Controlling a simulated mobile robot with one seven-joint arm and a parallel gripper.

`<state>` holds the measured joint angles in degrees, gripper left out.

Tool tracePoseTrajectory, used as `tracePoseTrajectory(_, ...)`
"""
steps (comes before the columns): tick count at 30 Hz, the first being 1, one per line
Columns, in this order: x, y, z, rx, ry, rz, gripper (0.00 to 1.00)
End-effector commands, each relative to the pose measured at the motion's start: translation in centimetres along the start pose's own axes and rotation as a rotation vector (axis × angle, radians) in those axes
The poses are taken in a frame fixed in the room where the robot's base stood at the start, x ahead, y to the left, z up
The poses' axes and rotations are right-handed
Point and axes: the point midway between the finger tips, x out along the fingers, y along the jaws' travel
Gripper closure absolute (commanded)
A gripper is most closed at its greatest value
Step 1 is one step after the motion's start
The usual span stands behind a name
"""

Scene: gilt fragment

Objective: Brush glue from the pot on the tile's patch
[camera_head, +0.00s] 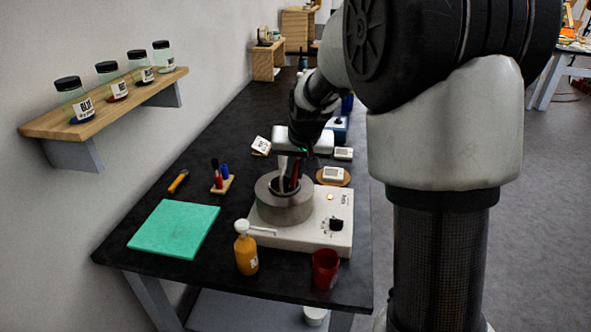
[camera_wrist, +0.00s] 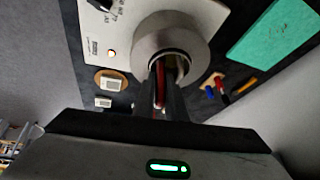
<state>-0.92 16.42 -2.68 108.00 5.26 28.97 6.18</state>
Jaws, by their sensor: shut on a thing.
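The pot (camera_head: 285,208) is a round grey metal vessel on a white heater unit (camera_head: 317,232); its rim also shows in the wrist view (camera_wrist: 190,35). My gripper (camera_head: 292,165) points down over the pot's opening, its fingers at or inside the mouth. In the wrist view my gripper (camera_wrist: 163,88) is shut on a slim red stick (camera_wrist: 160,92), which looks like the brush's handle. Its lower end and any glue are hidden in the pot. A pale stick (camera_wrist: 182,68) stands beside it in the opening. I cannot make out the tile or its patch.
A green mat (camera_head: 174,229) lies at the front left. An orange bottle (camera_head: 246,253) and red cup (camera_head: 325,268) stand at the front edge. A pen holder (camera_head: 222,184), an orange-handled tool (camera_head: 178,181) and small white devices (camera_head: 334,174) lie around the heater. Jars line a wall shelf (camera_head: 110,105).

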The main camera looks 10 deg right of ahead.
Motion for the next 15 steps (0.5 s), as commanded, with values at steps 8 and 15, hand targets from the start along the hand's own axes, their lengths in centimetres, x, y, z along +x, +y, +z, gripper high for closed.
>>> tracePoseTrajectory(8, -0.1, 0.0, 0.1, 0.000, -0.006, 0.001, 1.00)
tracePoseTrajectory(15, -1.8, -0.2, -0.8, 0.000, -0.003, 0.001, 1.00)
